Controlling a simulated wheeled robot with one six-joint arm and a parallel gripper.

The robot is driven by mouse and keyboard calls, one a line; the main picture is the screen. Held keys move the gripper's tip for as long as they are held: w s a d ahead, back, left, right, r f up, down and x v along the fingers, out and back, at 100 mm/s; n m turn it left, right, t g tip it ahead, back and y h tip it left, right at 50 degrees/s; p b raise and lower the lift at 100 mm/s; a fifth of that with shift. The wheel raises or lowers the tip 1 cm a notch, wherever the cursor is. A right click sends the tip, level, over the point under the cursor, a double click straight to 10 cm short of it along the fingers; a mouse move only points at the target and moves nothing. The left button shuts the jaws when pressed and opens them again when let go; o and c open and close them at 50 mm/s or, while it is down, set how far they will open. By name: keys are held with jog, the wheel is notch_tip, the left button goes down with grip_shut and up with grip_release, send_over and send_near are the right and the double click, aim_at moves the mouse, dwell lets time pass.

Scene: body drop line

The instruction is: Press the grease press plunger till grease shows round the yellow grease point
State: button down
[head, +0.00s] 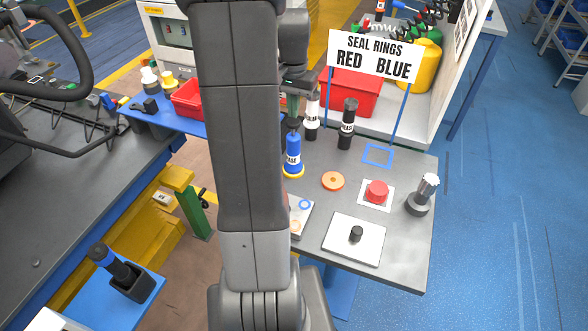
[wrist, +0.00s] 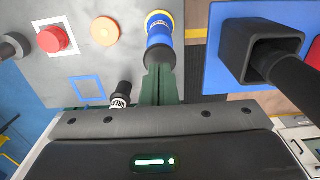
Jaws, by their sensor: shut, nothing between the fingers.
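The grease press (head: 293,152) is a blue cylinder with a dark top, standing upright on the grey table. A yellow ring (head: 292,172) shows round its foot, and also in the wrist view (wrist: 159,14). My gripper (head: 292,112) is right above the press top, its green fingers shut together. In the wrist view the fingers (wrist: 159,75) point at the top end of the blue press (wrist: 158,42) and cover its plunger. I cannot tell whether the fingertips touch it. I make out no grease on the visible part of the yellow ring.
Two dark bottles (head: 347,124) (head: 312,118) stand behind the press. Red bins (head: 350,98) stand behind. A black holder (wrist: 262,48) shows in the wrist view.

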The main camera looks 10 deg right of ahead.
aim_at(293, 121)
dwell(0.4)
jog(key=shift+f+b, duration=1.4)
jog(key=shift+f, duration=0.85)
jog(key=shift+r, duration=0.15)
jog(key=shift+r+p, duration=1.85)
jog(key=shift+r, duration=0.3)
notch_tip(293, 121, up, 6)
jog(key=p, duration=0.4)
jog(key=shift+p, duration=0.4)
jog(key=shift+f, duration=0.15)
